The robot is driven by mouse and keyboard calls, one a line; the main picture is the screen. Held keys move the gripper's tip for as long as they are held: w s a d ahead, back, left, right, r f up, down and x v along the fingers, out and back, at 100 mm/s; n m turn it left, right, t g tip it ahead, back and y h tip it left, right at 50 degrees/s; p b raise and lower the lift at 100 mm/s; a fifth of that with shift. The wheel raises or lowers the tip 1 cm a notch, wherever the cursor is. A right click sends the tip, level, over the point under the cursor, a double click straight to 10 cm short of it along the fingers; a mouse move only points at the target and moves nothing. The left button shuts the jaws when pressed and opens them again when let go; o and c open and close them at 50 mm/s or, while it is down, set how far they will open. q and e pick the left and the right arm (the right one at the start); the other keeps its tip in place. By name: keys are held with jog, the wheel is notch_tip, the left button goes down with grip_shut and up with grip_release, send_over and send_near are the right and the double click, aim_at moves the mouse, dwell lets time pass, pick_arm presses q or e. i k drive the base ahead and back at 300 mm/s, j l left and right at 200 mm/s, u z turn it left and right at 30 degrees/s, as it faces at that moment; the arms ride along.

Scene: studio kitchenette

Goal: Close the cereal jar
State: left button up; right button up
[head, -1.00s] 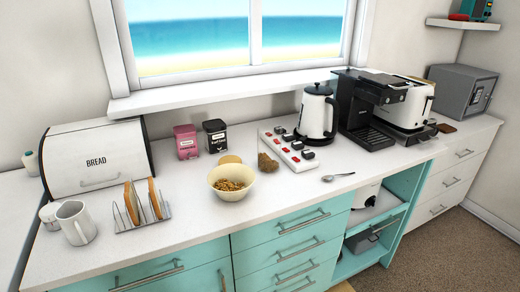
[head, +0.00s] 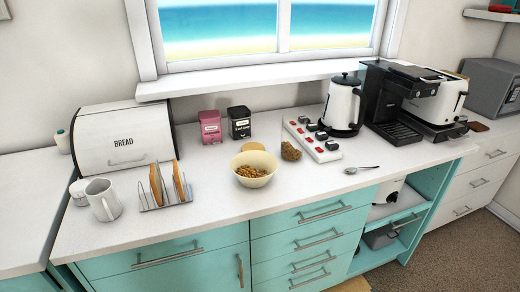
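A small clear jar with brown cereal in its lower part (head: 290,151) stands on the counter, right of the bowl and against the power strip. Its glass is hard to make out, and I see no lid on it. A flat tan round piece (head: 253,147), which looks like a wooden lid, lies on the counter behind the bowl, partly hidden by the rim. The cream bowl (head: 255,182) holds cereal. Neither of my grippers shows in the head view.
A white power strip (head: 313,140) with plugs lies beside the jar. A kettle (head: 343,105) and coffee machine (head: 395,105) stand right. A spoon (head: 361,169) lies near. Pink (head: 210,127) and black (head: 239,123) tins stand behind. A toast rack (head: 166,190) is left. The front counter is clear.

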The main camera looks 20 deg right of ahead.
aim_at(294, 125)
jog(key=k+l+u, duration=0.1)
jog(key=l+u, duration=0.2)
jog(key=k+l+u, duration=0.3)
jog(key=l, duration=0.2)
jog(key=k+l+u, duration=0.1)
jog(key=l+u, duration=0.2)
jog(key=l, duration=0.1)
